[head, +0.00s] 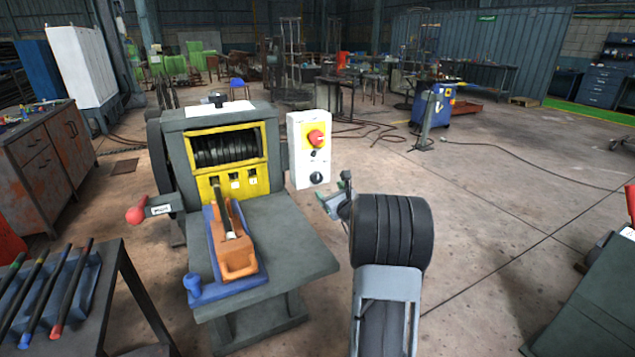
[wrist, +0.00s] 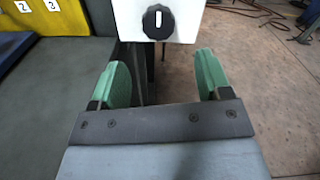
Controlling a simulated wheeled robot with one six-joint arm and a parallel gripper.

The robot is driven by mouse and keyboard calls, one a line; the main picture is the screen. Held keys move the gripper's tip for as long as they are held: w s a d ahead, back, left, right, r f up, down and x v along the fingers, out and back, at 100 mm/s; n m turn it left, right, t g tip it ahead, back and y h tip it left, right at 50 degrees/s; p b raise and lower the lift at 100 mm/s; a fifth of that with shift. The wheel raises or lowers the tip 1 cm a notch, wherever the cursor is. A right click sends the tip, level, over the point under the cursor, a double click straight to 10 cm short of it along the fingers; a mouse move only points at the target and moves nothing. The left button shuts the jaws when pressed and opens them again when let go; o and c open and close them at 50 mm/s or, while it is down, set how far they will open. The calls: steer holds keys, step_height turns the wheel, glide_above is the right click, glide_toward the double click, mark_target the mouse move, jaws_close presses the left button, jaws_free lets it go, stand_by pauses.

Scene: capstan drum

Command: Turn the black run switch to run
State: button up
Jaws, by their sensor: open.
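The black run switch (head: 317,178) is a round knob low on the white control box (head: 299,172), at the right side of the machine. In the wrist view the knob (wrist: 158,21) has a white mark that stands about upright. My gripper (head: 331,201) is just right of and below the box in the head view. In the wrist view my gripper (wrist: 162,78) has its two green fingers spread wide with nothing between them. The knob lies beyond and above the fingertips, apart from them, about midway between the two.
A red knob on a yellow plate (head: 316,138) sits higher on the box. The grey machine (head: 215,115) has a red-ended lever (head: 137,214) at left. An orange block (head: 236,258) lies on its table (head: 300,270). A bar rack stands at lower left. Open floor lies right.

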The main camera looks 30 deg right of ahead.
mark_target(318, 180)
steer(key=w, duration=0.5)
steer(key=w+d, duration=0.1)
steer(key=w, duration=0.2)
steer(key=shift+w, duration=0.35)
steer(key=shift+c, duration=0.2)
